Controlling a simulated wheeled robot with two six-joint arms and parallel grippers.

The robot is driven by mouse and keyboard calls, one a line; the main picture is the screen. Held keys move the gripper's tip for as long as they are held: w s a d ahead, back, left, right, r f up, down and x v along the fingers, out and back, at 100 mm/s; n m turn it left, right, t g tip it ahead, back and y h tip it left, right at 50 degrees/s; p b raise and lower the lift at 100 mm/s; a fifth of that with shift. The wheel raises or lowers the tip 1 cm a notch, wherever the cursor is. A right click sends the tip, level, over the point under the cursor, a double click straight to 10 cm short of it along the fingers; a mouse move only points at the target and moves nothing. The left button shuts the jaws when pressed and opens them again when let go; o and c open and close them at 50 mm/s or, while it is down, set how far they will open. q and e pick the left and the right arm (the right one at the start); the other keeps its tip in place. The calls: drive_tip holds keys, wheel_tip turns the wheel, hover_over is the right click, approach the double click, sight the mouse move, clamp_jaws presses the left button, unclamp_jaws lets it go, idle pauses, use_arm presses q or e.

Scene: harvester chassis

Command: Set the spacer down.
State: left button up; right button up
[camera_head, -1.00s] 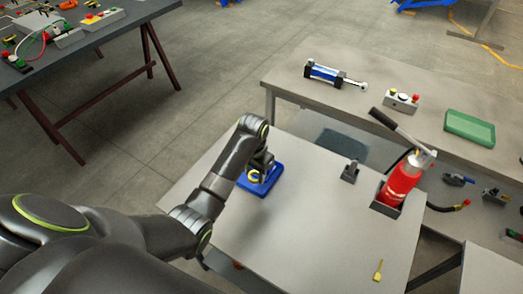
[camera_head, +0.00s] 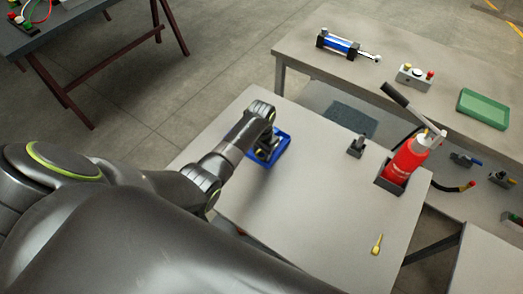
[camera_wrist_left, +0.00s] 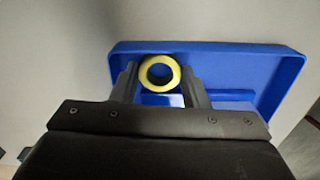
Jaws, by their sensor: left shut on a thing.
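The spacer (camera_wrist_left: 175,73), a yellow ring, shows in the left wrist view between the two dark fingers of my left gripper (camera_wrist_left: 160,78). The fingers are shut on its sides. The blue tray (camera_wrist_left: 240,72) lies behind and below it, and the ring overlaps the tray's rim in that view. I cannot tell whether the spacer touches the tray floor. In the head view my left gripper (camera_head: 265,148) is over the blue tray (camera_head: 286,143) on the near table and hides most of the spacer. My right gripper is not in view.
A small dark fixture (camera_head: 356,147) and a yellow part (camera_head: 377,244) are on the same table (camera_head: 310,200). The back bench carries a blue cylinder (camera_head: 340,45) and a green tray (camera_head: 484,107).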

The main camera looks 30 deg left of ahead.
use_arm(q)
drive_tip(key=shift+f, duration=0.15)
drive_tip(key=o, duration=1.1)
drive_tip(key=shift+c, duration=0.2)
wheel_tip(320, 180, up, 12)
